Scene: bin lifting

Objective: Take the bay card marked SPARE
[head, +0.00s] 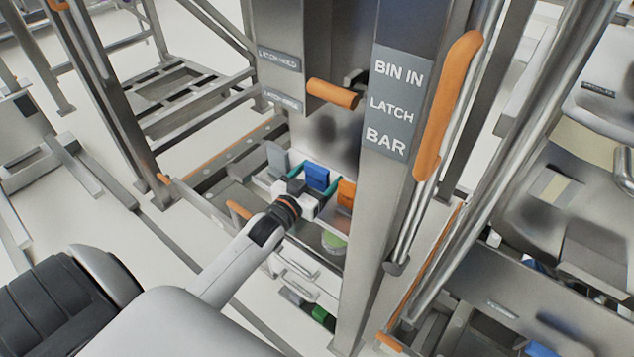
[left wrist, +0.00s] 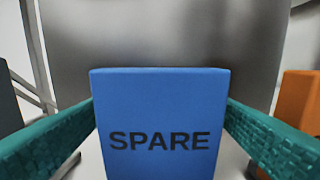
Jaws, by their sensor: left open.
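The blue card marked SPARE (left wrist: 158,95) stands upright in the middle of the left wrist view, facing me. It also shows in the head view (head: 316,177), standing in a row with a grey card (head: 277,158) and an orange card (head: 346,193). My left gripper (head: 314,184) is open, with one teal finger on each side of the blue card. In the left wrist view the fingers reach its left and right edges; whether they touch it I cannot tell. The lower part of the card is out of view. My right gripper is not in view.
A steel post with a sign reading BIN IN LATCH BAR (head: 395,105) and an orange handle (head: 447,105) stands right of the cards. Another orange grip (head: 332,93) juts out above them. A round green item (head: 334,242) lies below the row, near white handles (head: 300,264).

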